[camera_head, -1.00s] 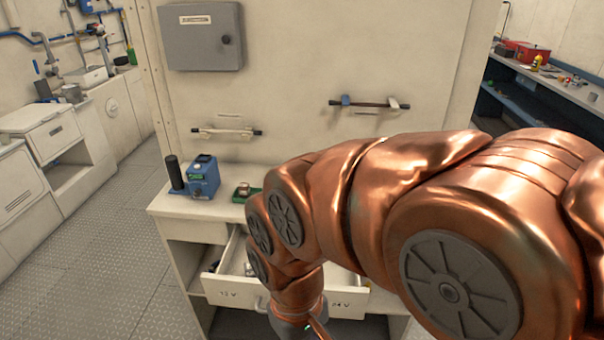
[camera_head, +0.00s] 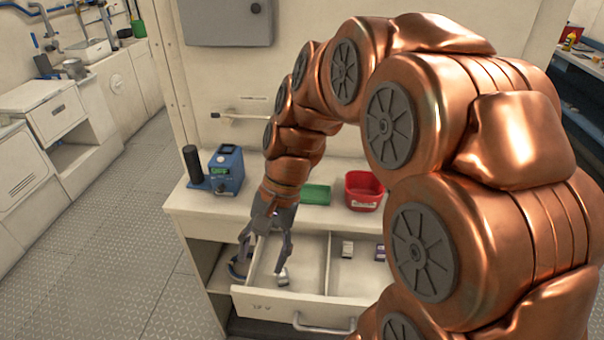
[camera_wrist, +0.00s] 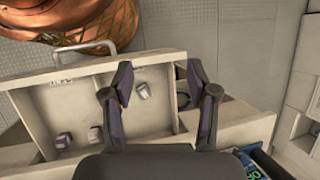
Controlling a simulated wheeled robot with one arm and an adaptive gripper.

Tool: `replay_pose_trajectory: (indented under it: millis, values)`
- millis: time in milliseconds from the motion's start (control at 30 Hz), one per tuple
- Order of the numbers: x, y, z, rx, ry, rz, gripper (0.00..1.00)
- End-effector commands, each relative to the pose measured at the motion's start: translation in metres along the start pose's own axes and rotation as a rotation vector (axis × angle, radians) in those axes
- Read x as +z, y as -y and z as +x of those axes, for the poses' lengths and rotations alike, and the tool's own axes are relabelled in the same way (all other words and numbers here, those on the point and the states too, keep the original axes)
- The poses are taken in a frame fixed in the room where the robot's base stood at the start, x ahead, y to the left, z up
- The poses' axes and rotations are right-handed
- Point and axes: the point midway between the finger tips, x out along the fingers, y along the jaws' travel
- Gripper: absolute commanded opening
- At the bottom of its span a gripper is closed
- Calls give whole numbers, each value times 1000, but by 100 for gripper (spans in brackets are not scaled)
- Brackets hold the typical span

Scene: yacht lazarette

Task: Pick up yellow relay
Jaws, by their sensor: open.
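An open cream drawer (camera_head: 262,303), split by a divider, holds several small relay-like blocks. One block (camera_head: 283,279) lies in the left compartment; it looks pale with a purple side in the wrist view (camera_wrist: 143,91). In the other compartment are a pale block (camera_head: 347,248) and a purple-and-white block (camera_head: 380,252). No block looks clearly yellow. My gripper (camera_head: 262,262) points down at the left compartment, with its fingers spread and empty. In the wrist view, the gripper (camera_wrist: 160,75) has the left compartment's block between its fingers' lines, nearer the left finger.
On the counter (camera_head: 262,212) stand a blue device (camera_head: 227,171), a green tray (camera_head: 316,194) and a red bin (camera_head: 363,191). The drawer handle (camera_head: 324,328) sticks out in front. A dark ring-shaped thing (camera_wrist: 183,99) lies just outside the drawer's side wall. Floor at left is clear.

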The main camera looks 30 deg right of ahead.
Motion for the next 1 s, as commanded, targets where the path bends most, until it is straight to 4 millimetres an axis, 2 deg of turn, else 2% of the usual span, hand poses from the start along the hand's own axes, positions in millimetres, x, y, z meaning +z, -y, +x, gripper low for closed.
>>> replay_pose_trajectory:
  millis: [33, 200, 433, 567, 700, 800, 1000]
  values:
    - [-18, 7, -4, -44, 16, 74, 58]
    - [-70, 24, -22, -190, 76, 315, 58]
    - [-154, 24, -52, -395, 166, 633, 58]
    - [-204, 10, -72, -513, 225, 805, 58]
    - [-257, -16, -92, -640, 289, 978, 58]
    - [-289, -38, -106, -722, 327, 1080, 58]
    - [-326, -73, -122, -828, 385, 1206, 58]
